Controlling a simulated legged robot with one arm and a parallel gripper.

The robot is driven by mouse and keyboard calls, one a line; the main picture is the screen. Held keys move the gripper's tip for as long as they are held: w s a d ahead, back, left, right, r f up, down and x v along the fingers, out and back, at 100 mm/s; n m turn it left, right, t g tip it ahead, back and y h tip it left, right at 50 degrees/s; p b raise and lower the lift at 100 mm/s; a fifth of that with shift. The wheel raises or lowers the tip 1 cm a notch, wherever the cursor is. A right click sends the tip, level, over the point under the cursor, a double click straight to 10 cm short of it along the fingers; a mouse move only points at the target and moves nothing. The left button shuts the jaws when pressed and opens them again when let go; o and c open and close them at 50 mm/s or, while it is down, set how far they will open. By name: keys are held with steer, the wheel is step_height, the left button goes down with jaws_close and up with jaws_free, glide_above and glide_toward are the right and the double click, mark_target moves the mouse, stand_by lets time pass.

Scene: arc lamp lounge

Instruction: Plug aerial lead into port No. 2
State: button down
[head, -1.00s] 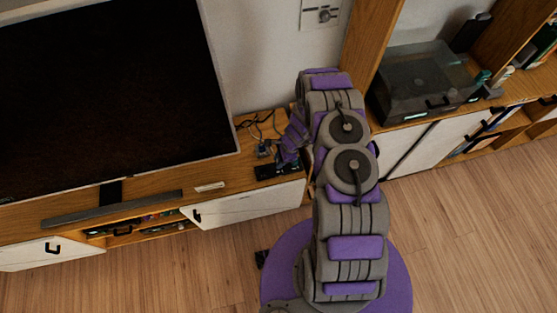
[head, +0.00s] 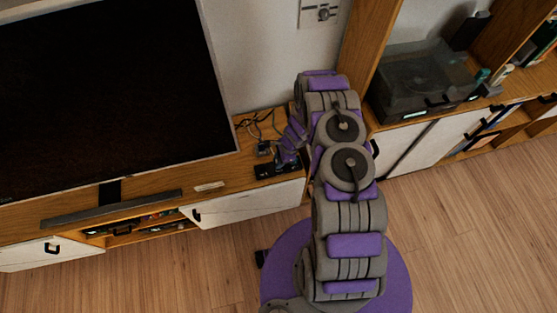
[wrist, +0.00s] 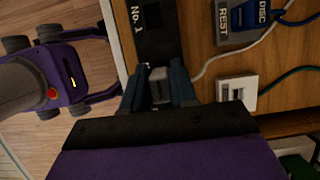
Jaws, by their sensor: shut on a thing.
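In the wrist view my gripper (wrist: 157,90) is shut on a small grey plug (wrist: 159,86), presumably the aerial lead's end. A black box (wrist: 158,42) marked "No. 1" lies just beyond the fingers. The plug's tip is at or close to the box's edge; I cannot tell whether it is inserted. No "No. 2" marking is readable. A pale cable (wrist: 213,62) runs from near the right finger to the upper right. In the head view the gripper (head: 283,158) is at the black box (head: 277,171) on the cabinet, partly hidden by the arm.
A blue-grey holder (wrist: 236,38) marked "REST" and "DISC" and a white socket block (wrist: 238,92) with a green cable sit right of the gripper. The television (head: 110,95) stands left, a turntable (head: 420,85) right. Loose cables lie behind the box.

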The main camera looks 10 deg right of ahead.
steer(key=shift+a+f, duration=0.1)
steer(key=shift+f, duration=0.45)
steer(key=shift+r, duration=0.15)
steer(key=shift+r, duration=0.9)
steer(key=shift+a, duration=0.2)
steer(key=shift+f, duration=1.25)
stand_by(1.5)
steer(key=c, duration=0.8)
jaws_free()
steer(key=p+v, duration=0.2)
steer(key=v, duration=1.5)
steer(key=shift+d+r, duration=0.1)
